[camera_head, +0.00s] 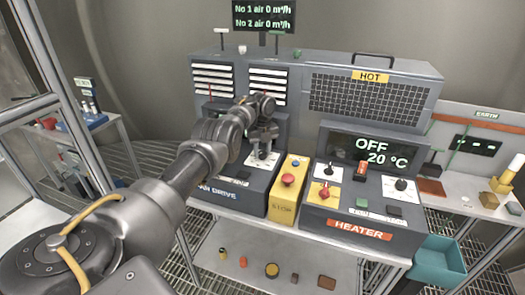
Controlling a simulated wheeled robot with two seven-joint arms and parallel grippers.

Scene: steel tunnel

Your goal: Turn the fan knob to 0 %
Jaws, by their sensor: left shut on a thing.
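The fan drive box (233,194) is a grey console left of the yellow stop box, labelled "AN DRIVE" where my arm covers the first letter. My left gripper (263,143) points down over its white dial plate (262,160) and is shut on the fan knob. The knob is mostly hidden by the fingers, so its pointer setting cannot be read. My left forearm and wrist also hide the box's upper face. The hanging air display (264,16) reads "No 1 air 0 m³/h" and "No 2 air 0 m³/h". My right gripper is not in view.
A yellow stop box (288,188) with a red button stands just right of the fan drive. The heater console (346,229), showing "OFF 20 °C", is further right. A teal bin (437,262) hangs at the lower right. Small objects lie on the lower shelf.

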